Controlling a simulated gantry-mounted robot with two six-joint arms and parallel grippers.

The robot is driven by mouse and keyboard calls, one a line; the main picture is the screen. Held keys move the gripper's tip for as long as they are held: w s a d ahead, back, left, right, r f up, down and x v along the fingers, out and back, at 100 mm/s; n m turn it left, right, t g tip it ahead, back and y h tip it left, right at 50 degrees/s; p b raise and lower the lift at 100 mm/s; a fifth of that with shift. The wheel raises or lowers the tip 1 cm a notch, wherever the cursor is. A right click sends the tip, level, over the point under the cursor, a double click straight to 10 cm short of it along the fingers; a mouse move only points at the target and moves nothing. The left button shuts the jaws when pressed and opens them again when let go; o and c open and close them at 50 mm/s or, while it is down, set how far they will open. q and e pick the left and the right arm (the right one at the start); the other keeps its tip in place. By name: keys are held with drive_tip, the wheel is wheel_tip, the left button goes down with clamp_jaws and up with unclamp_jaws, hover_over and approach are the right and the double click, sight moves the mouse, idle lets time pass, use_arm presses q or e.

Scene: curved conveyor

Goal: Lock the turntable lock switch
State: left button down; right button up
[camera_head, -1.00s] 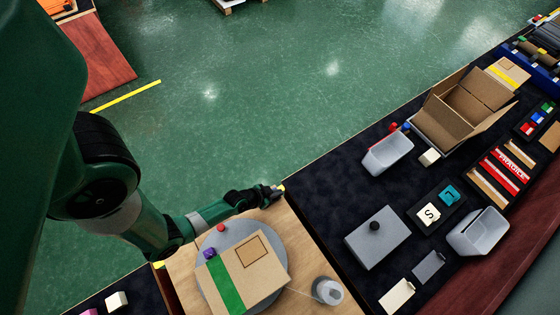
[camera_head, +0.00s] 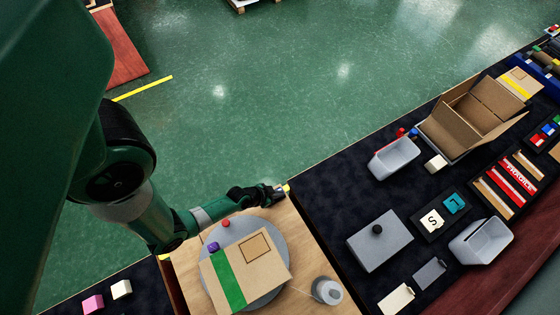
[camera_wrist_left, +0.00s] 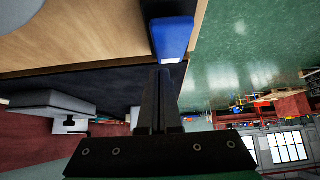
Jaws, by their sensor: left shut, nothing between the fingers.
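The turntable is a grey disc (camera_head: 284,236) on a wooden table, with a cardboard box (camera_head: 265,272) marked by a green stripe lying on it. My left gripper (camera_head: 280,190) is at the table's far corner, beyond the disc. In the left wrist view my gripper's fingers (camera_wrist_left: 160,85) are shut together and empty. Just ahead of their tips is a blue block with a pale end (camera_wrist_left: 173,36), probably the lock switch, at the table's edge. I cannot tell whether the fingers touch it. In the head view the gripper hides it. My right gripper is out of view.
A grey round device (camera_head: 327,291) stands right of the turntable. The dark conveyor to the right holds a grey box (camera_head: 379,241), bins and an open carton (camera_head: 446,127). Green floor lies beyond.

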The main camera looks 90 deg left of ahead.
use_arm(q)
drive_tip(key=r+p, duration=0.5)
drive_tip(key=shift+w+a+r, duration=0.15)
drive_tip(key=shift+w+r, duration=0.05)
drive_tip(key=shift+w, duration=0.1)
drive_tip(key=p+v, duration=0.1)
drive_tip(key=v, duration=0.7)
drive_tip(key=shift+r, duration=0.35)
drive_tip(key=shift+s+r, duration=0.1)
